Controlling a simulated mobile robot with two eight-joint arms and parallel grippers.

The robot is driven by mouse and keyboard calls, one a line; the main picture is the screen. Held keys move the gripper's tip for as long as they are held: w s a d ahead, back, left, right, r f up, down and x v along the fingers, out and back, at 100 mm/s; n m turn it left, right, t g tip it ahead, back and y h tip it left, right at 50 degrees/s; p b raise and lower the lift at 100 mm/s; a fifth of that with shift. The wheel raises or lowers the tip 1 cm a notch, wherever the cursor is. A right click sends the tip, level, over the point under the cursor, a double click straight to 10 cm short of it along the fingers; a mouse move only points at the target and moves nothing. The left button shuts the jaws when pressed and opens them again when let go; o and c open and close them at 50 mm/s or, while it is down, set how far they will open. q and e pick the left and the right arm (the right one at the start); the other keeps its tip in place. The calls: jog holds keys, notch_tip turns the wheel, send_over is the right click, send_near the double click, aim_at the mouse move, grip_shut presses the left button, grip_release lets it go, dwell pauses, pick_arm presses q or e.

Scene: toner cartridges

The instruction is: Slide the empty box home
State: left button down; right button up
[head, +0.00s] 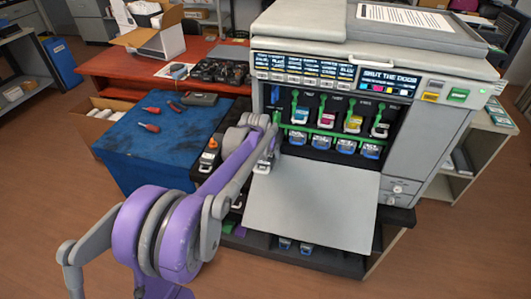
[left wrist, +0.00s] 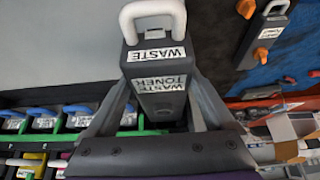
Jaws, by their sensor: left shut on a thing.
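The waste toner box (left wrist: 158,85) is a dark box with white "WASTE" and "TONER" labels and a pale loop handle. My left gripper (left wrist: 160,112) is shut on it, with one finger along each side. In the head view the gripper (head: 264,150) is at the left end of the printer's open front, and the box's pale handle end (head: 262,168) shows just below it. The gripper and arm hide most of the box there. How far the box sits inside the printer cannot be told. My right gripper is not in view.
The printer's front door (head: 312,208) is folded down. Another dark box with orange parts (head: 208,157) stands left, beside the blue mat (head: 150,140) with red-handled tools.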

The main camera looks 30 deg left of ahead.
pick_arm(q)
jog(key=shift+w, duration=0.1)
jog(key=shift+w+a, duration=0.2)
jog(key=shift+w, duration=0.65)
jog(key=shift+f, duration=0.1)
grip_release()
jog(key=shift+s+d, duration=0.25)
jog(key=shift+s, duration=0.75)
jog(key=shift+s+d, duration=0.2)
jog(key=shift+s, duration=0.8)
